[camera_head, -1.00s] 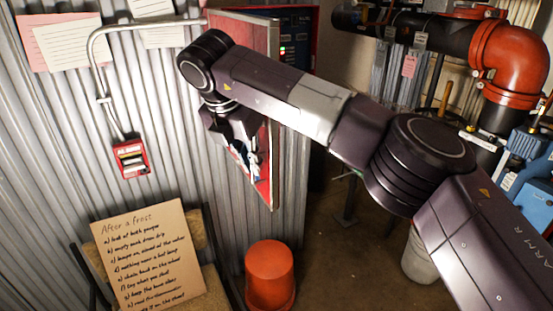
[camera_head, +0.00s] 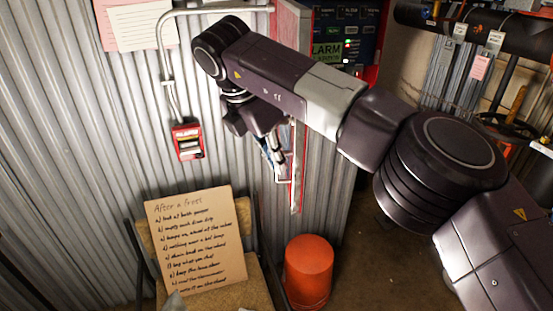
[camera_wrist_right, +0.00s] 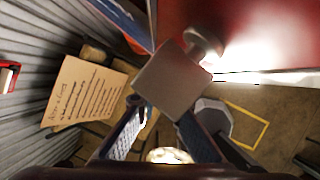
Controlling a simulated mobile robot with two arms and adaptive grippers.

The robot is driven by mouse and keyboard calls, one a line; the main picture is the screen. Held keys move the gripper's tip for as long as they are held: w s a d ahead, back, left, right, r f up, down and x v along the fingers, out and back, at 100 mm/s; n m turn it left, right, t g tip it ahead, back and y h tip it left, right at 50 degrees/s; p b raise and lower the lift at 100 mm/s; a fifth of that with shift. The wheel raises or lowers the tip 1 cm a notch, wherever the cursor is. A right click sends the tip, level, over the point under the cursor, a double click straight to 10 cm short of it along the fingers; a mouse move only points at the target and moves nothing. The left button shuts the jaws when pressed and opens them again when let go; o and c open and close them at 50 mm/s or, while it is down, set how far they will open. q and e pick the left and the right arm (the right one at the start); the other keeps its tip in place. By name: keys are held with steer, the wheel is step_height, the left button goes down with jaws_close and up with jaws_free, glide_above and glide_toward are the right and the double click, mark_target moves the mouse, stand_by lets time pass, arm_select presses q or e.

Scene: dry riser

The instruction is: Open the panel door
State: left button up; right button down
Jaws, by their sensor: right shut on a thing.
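The red panel door (camera_head: 297,175) stands swung out from the wall panel, seen almost edge-on in the head view. Its red face (camera_wrist_right: 245,30) fills the upper right of the right wrist view. A grey block-shaped handle (camera_wrist_right: 172,80) sticks out from the door. My right gripper (camera_head: 275,153) is at the door's edge, mostly hidden by my own wrist. The panel (camera_head: 345,40) behind the door shows an alarm label and small lights. My left gripper is not in view.
A red alarm box (camera_head: 187,142) and conduit are on the corrugated wall. Dark pipes (camera_head: 470,30) run at upper right.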

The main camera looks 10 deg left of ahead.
steer(key=c, duration=2.4)
jaws_free()
steer(key=shift+w+d+r, duration=0.1)
steer(key=shift+w+r, duration=0.25)
steer(key=shift+r, duration=0.05)
steer(key=o, duration=0.3)
steer(key=shift+w+f, duration=0.1)
steer(key=shift+w, duration=0.05)
steer(key=shift+s, duration=0.25)
